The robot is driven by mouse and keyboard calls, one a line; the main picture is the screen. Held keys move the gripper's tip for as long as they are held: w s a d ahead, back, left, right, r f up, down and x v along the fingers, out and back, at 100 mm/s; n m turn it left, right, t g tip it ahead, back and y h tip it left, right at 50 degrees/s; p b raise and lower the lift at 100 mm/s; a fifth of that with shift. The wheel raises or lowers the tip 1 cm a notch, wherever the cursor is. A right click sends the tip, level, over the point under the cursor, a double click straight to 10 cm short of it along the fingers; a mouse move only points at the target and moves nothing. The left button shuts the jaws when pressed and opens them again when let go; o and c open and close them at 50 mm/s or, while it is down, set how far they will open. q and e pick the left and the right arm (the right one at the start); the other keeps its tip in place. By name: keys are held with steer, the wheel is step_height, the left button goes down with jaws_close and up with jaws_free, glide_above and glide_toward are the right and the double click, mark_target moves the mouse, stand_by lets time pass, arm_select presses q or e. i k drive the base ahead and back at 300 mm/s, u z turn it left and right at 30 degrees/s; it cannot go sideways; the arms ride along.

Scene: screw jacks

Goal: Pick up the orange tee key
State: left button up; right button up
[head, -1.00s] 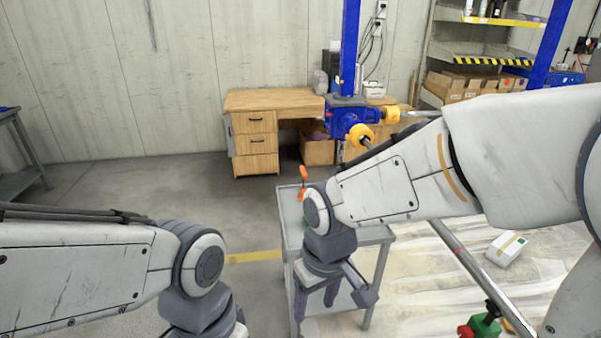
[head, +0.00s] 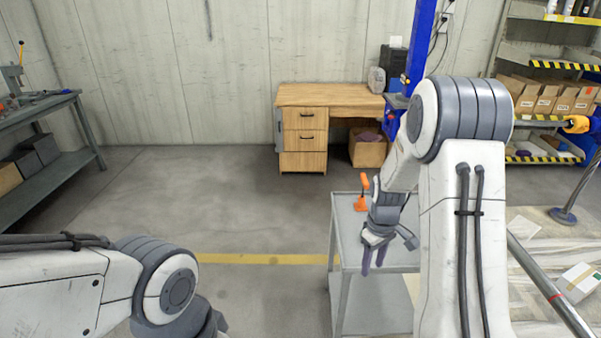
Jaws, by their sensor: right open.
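The orange tee key (head: 362,192) stands on the top of a grey cart (head: 345,222), near its left back corner. Its lower part is close behind my right wrist, and I cannot tell its full outline. My right gripper (head: 373,262) points down in front of the key, nearer to me, over the cart's front left part. Its two dark fingers are apart with nothing between them. My left arm comes in at the lower left, but its gripper is out of the picture.
A wooden desk (head: 330,95) stands at the back wall. A grey workbench (head: 50,110) is at the left. A metal pole (head: 550,285) and a white box (head: 578,282) are at the right. The floor left of the cart is clear.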

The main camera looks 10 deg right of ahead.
mark_target(363, 179)
steer(key=u, duration=0.55)
steer(key=i, duration=1.85)
steer(key=z, duration=1.05)
steer(key=i, duration=0.75)
steer(key=z, duration=0.6)
